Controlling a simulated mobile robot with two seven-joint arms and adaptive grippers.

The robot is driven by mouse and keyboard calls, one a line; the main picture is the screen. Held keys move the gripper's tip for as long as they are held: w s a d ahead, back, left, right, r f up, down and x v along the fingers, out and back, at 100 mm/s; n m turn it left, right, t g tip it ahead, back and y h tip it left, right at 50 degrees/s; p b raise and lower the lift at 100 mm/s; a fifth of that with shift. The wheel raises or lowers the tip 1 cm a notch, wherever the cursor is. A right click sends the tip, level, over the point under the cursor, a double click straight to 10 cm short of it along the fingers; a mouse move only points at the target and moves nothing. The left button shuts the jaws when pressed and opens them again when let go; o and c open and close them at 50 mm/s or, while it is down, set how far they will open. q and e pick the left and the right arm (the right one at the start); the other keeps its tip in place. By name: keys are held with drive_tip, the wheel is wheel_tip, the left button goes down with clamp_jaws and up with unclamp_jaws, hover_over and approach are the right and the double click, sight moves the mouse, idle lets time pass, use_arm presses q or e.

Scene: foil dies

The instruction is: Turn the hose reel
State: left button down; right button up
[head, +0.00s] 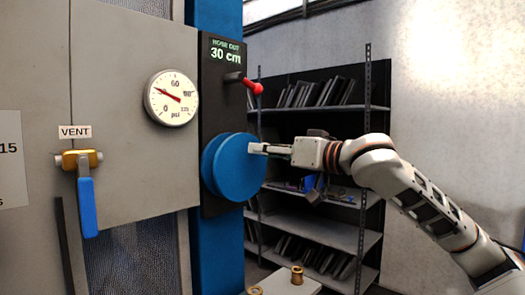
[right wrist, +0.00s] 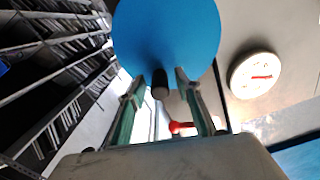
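The hose reel (head: 236,168) is a blue disc on a black panel, below a display reading "HOSE OUT 30 cm". In the right wrist view the blue disc (right wrist: 167,35) fills the upper middle, with a short black handle (right wrist: 160,84) sticking out near its edge. My right gripper (head: 258,149) is at the reel's upper right edge. In the right wrist view its two fingers (right wrist: 159,78) are apart, one on each side of the black handle, with gaps visible. My left gripper is not in view.
Left of the reel are a pressure gauge (head: 171,97) and a blue vent lever (head: 87,205) hanging down. A red-knobbed lever (head: 253,86) juts out above the reel. Shelves (head: 325,232) stand behind my right arm. Brass fittings (head: 297,275) stand low at the front.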

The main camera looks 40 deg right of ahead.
drive_tip(key=shift+w, duration=0.75)
clamp_jaws()
